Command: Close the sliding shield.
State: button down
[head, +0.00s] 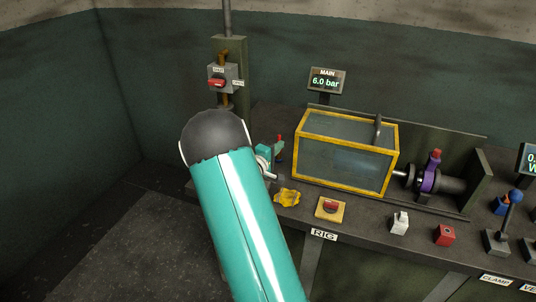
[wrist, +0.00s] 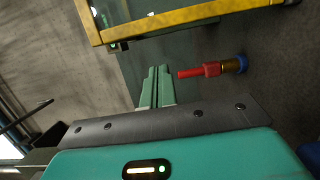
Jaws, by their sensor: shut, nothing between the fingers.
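The sliding shield (head: 345,155) is a clear box with a yellow frame on the rig bench. It stands over the left part of the rig, with a dark upright handle (head: 377,128) near its right end. A purple clamp (head: 431,172) on a dark shaft is uncovered to its right. My gripper (wrist: 157,70) is shut and empty, its two teal fingers together. In the head view it is mostly hidden behind my arm, left of the shield. In the wrist view a yellow frame bar (wrist: 190,17) crosses the top, apart from the fingertips.
A red, brass and blue fitting (wrist: 212,69) lies close right of the fingers in the wrist view. A yellow rag-like piece (head: 287,197), a red switch on a yellow plate (head: 331,208) and a red box (head: 445,235) line the bench front. A gauge display (head: 326,80) stands behind.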

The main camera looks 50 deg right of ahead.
jog(key=shift+s+d+r, duration=0.1)
jog(key=shift+s+d, duration=0.15)
jog(key=shift+s, duration=0.6)
jog(key=shift+s+d, duration=0.25)
jog(key=shift+s, duration=0.6)
